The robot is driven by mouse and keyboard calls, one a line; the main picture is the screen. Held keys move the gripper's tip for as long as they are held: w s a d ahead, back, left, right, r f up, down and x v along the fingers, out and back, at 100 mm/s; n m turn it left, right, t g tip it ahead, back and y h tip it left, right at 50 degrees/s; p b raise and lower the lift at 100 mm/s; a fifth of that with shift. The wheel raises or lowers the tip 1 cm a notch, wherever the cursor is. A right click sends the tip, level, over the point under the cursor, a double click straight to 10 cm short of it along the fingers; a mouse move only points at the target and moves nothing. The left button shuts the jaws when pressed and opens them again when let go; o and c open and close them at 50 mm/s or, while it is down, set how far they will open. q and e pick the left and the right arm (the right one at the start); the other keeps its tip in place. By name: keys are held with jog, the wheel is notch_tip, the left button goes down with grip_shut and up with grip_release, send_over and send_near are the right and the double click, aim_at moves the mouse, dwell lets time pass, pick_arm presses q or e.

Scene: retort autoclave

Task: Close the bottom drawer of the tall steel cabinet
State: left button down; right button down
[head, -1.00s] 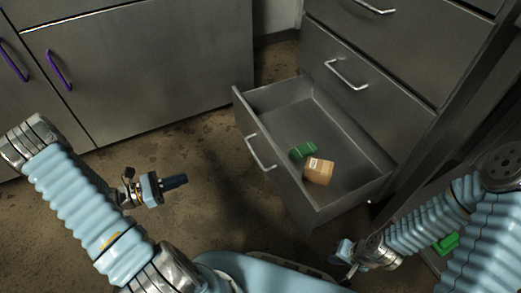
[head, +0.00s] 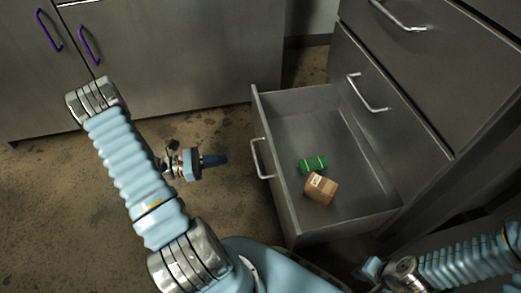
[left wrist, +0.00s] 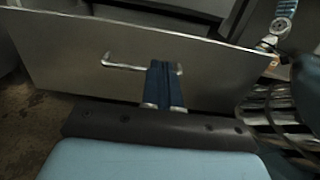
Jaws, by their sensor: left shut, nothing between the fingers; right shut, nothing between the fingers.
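The bottom drawer (head: 285,190) of the tall steel cabinet (head: 405,85) stands pulled open. A green box (head: 312,164) and a brown carton (head: 321,189) lie inside it. The drawer front with its bar handle (head: 257,158) faces left in the head view. My left gripper (head: 214,160) is shut and empty, left of the handle with a gap in the head view. In the left wrist view, its blue fingers (left wrist: 165,85) overlap the handle (left wrist: 110,63) and front panel (left wrist: 60,55). My right gripper (head: 371,270) is at the lower right, near the drawer's near side; its fingers are hardly visible.
Steel cupboards with purple handles (head: 88,45) stand at the back left. Brown floor (head: 225,200) is free between them and the drawer. Closed drawers with bar handles (head: 368,93) are above the open one.

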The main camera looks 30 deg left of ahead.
aim_at(271, 150)
pick_arm(q)
jog(key=b+x, duration=0.1)
jog(key=x, duration=1.2)
jog(key=shift+w+d, duration=0.2)
jog(key=shift+w, duration=0.05)
pick_arm(e)
jog(key=shift+f, duration=0.55)
pick_arm(q)
jog(key=shift+w, duration=0.1)
